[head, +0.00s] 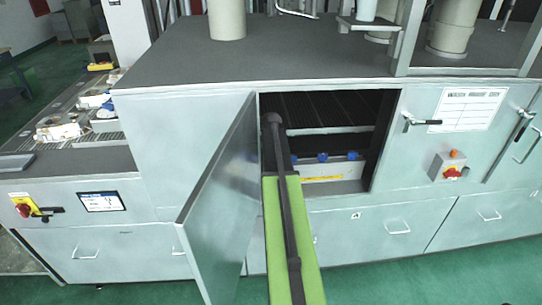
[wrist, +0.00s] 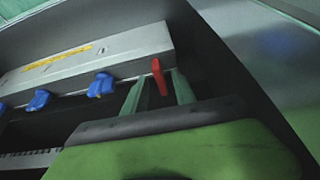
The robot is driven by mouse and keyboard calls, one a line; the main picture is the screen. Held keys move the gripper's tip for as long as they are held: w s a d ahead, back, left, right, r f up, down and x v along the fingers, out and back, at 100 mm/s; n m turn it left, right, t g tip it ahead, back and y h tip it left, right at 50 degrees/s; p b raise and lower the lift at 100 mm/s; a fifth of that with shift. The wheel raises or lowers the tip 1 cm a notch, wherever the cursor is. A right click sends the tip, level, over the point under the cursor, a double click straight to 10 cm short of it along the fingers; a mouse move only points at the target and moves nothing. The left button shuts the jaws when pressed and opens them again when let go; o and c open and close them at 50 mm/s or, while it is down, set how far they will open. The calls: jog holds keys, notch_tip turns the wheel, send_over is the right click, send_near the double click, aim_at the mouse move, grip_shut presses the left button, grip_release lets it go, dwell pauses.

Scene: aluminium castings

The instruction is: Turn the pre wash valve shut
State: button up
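A red valve handle (wrist: 159,77) shows in the wrist view, below the right end of a pale metal box (wrist: 110,57). My gripper (wrist: 160,84) has its two teal fingers apart, one on each side of the red handle. I cannot tell whether either finger touches it. Blue valve handles (wrist: 100,85) stand in a row to its left. In the head view, blue handles (head: 322,157) show inside the open cabinet, while the red handle and my gripper are not visible there. Which valve is the pre wash one cannot be read.
The cabinet door (head: 218,205) stands open left of my arm. A yellow strip (wrist: 57,58) runs along the box. Dark slats (head: 325,110) lie above and behind the handles in the head view. The cabinet opening's right edge is close to the box.

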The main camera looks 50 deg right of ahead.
jog(key=shift+r+p, duration=0.4)
jog(key=s+d+r+p, duration=0.4)
jog(key=s+r+p, duration=0.6)
jog(key=s, duration=0.1)
jog(key=shift+r, duration=0.15)
